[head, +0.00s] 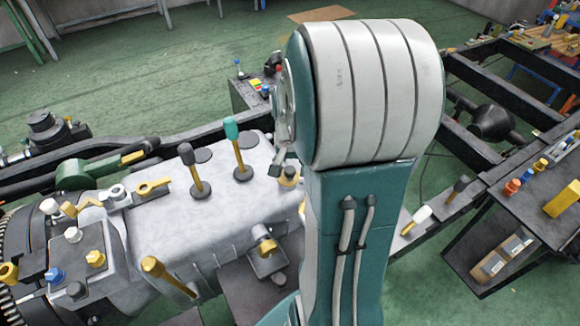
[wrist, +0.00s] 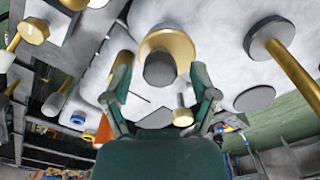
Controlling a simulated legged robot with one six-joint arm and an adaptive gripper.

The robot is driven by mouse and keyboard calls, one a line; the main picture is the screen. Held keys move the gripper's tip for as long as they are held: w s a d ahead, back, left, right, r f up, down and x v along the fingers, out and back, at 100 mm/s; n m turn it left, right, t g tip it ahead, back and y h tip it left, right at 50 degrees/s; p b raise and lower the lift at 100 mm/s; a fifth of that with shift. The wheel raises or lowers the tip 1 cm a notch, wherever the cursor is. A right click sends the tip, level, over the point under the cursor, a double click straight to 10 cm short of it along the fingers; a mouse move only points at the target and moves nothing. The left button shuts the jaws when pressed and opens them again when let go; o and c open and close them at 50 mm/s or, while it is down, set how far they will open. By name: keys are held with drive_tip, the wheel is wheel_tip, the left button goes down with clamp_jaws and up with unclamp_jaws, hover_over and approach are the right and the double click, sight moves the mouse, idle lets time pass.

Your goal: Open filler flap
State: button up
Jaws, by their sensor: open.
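My gripper (wrist: 162,80) shows at the bottom middle of the wrist view, its two teal fingers apart and nothing shut between them. A round brass collar with a dark grey cap (wrist: 160,68) lies in line with the gap between the fingertips. I cannot tell whether the fingers touch it. What looks like the same brass collar and grey cap (head: 288,176) shows at the right end of the pale grey housing (head: 200,225) in the head view, beside my arm. It may be the filler flap, but the frames do not settle this. My arm hides most of my gripper in the head view.
A black-knobbed lever (head: 193,170) and a teal-knobbed lever (head: 237,148) stand on the housing. A brass fitting (head: 265,243) sticks out below. Black chassis rails (head: 505,85) run behind, and a dark tray with small parts (head: 530,215) is at the right.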

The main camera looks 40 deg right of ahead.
drive_tip(key=shift+a, duration=0.1)
clamp_jaws()
drive_tip(key=shift+r, duration=0.1)
drive_tip(key=g, duration=0.1)
drive_tip(key=w+g, duration=0.1)
drive_tip(key=g, duration=0.1)
drive_tip(key=w+r+g+y, duration=0.1)
drive_tip(key=shift+w+d+g, duration=0.2)
drive_tip(key=shift+d+g, duration=0.1)
drive_tip(key=w+g, duration=0.1)
drive_tip(key=g, duration=0.2)
drive_tip(key=shift+w+d+r+y, duration=0.1)
drive_tip(key=shift+w+d+y, duration=0.1)
drive_tip(key=shift+w+y, duration=0.2)
drive_tip(key=shift+w+d+g+y, duration=0.15)
drive_tip(key=shift+w+g, duration=0.2)
drive_tip(key=shift+g, duration=0.45)
drive_tip(key=shift+w+d+g+y, duration=0.15)
drive_tip(key=shift+w+g, duration=0.2)
drive_tip(key=shift+g, duration=0.45)
drive_tip(key=shift+a, duration=0.1)
